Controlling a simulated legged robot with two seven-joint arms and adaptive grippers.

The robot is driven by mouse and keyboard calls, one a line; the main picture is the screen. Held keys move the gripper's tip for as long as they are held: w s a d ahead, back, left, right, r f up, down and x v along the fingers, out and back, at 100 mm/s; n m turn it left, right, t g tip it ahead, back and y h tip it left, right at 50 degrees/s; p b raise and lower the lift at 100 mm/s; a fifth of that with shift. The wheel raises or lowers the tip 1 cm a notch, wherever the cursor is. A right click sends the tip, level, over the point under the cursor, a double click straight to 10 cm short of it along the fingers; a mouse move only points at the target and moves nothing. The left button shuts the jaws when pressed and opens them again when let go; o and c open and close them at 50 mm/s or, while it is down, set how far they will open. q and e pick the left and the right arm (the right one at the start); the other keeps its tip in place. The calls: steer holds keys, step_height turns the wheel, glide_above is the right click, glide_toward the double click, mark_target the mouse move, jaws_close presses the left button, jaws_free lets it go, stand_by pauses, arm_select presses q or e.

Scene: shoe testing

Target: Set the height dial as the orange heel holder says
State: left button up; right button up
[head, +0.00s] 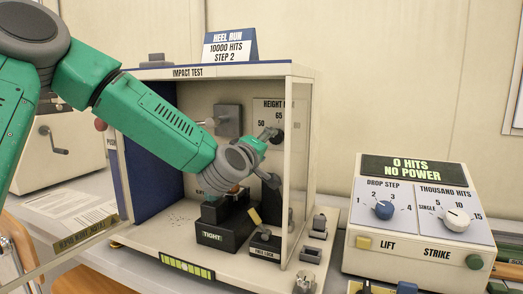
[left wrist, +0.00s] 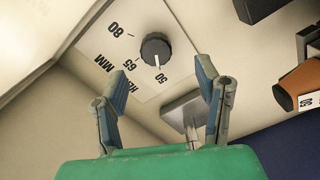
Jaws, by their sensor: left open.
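The black height dial (left wrist: 156,49) is on a white plate marked 50, 65 and 80. Its white pointer is towards the 50 in the left wrist view. In the head view the dial (head: 278,137) is partly behind my gripper. My left gripper (head: 274,156) is open inside the impact test cabinet; its spread fingers (left wrist: 160,84) are empty, below the dial in the left wrist view and apart from it. The orange heel holder (left wrist: 299,82) is at the right edge there, its white label cut off and unreadable. In the head view my arm mostly hides it.
The cabinet's clear side panel (head: 297,170) stands right of my gripper. A black block marked TIGHT (head: 222,240) is below my wrist. A grey block (left wrist: 186,110) sticks out from the back wall. A control box (head: 420,215) stands at right.

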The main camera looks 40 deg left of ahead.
arm_select(q)
steer(key=shift+v, duration=1.7)
steer(key=shift+f, duration=0.15)
